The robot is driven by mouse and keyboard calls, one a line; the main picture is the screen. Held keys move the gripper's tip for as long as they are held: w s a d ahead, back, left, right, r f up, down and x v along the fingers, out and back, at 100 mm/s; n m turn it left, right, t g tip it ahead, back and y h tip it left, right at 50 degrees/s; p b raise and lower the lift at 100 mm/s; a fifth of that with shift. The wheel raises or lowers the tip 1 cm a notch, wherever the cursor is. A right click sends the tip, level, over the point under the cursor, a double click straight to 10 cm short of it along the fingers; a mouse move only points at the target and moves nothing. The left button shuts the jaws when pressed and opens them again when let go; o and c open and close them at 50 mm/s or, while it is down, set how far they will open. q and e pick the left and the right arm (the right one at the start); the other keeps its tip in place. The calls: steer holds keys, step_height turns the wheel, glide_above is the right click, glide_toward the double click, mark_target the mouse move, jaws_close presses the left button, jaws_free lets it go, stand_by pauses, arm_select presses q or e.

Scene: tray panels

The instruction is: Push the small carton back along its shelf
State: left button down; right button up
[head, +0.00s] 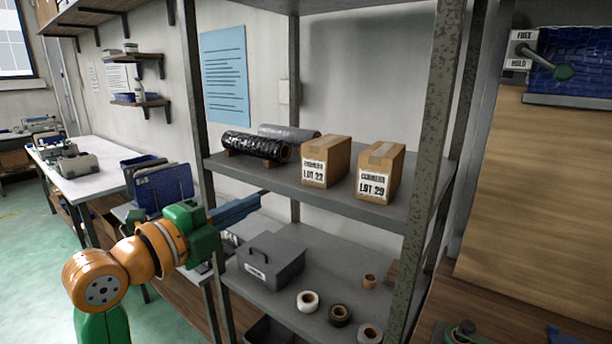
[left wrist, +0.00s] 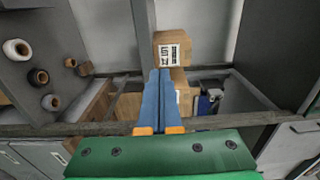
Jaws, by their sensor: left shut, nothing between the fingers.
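My left gripper (head: 258,202) has blue fingers, shut and empty, just outside the shelf's front edge and left of the cartons. In the left wrist view the fingers (left wrist: 160,74) point towards a labelled carton (left wrist: 173,38); I cannot tell which one it is. The head view shows a gap between the fingers and both cartons. My right gripper is not in view.
Black rolls (head: 252,146) lie left of the cartons. Steel posts (head: 437,110) frame the shelf front. The lower shelf holds a grey box (head: 270,262) and several tape rolls (head: 308,301). A wooden panel (head: 540,190) stands at right.

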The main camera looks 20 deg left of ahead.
mark_target(311, 177)
arm_select(q)
steer(key=p+x, duration=0.2)
steer(key=x, duration=0.2)
steer(key=p+x, duration=0.2)
steer(key=x, duration=0.2)
steer(key=d+p+x, duration=0.1)
steer(key=p+x, duration=0.1)
steer(key=x, duration=0.2)
steer(key=shift+s+d+r, duration=0.1)
steer(key=shift+s+r, duration=0.2)
steer(key=shift+r, duration=0.1)
steer(key=shift+w+d, duration=0.3)
steer(key=shift+d, duration=0.05)
steer(key=shift+w+f, duration=0.1)
steer(key=shift+f, duration=0.05)
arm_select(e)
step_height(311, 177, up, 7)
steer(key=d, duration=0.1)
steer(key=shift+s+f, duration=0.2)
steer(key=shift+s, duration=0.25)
arm_select(q)
steer(key=shift+w+a+f, duration=0.1)
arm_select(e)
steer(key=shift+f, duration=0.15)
